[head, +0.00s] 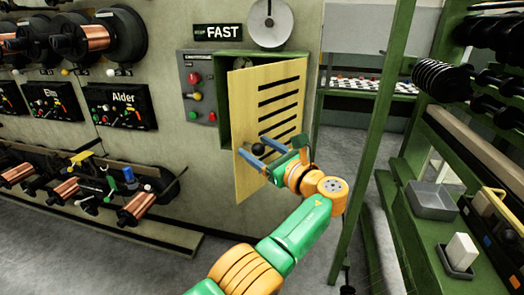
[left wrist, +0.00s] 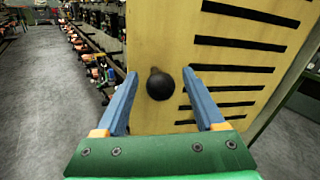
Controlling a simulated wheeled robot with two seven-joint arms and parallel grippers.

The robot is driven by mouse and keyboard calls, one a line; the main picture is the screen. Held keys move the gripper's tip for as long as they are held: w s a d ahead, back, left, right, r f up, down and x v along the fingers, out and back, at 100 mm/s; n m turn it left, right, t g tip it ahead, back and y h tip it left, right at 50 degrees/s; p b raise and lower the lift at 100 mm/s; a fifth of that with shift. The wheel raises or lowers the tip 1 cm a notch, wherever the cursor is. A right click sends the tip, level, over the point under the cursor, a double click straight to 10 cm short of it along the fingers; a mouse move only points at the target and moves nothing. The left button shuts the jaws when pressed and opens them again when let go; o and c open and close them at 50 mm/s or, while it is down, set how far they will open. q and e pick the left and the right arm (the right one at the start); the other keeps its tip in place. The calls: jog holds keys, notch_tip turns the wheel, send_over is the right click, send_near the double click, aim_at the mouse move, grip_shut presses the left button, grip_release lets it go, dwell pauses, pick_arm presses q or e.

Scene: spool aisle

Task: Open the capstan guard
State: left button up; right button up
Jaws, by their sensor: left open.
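The capstan guard (head: 262,110) is a yellow slotted panel on a green box (head: 222,115) in the wall. It stands partly swung out, with a dark gap at its left between panel and box. Its round black knob (head: 257,148) is near the lower left of the panel. My left gripper (head: 251,150) is open at the knob. In the left wrist view the knob (left wrist: 160,84) sits between the blue fingertips, with space on both sides, and the slotted panel (left wrist: 230,40) fills the right half. My right gripper is not in view.
A control panel (head: 198,87) with buttons is left of the guard. Copper spools (head: 90,38) line the wall further left. A green post (head: 375,130) and a shelf with a grey tray (head: 432,200) stand close on the right. Grey floor is free below.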

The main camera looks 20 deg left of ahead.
pick_arm(q)
jog(key=v, duration=0.7)
jog(key=shift+b, duration=0.35)
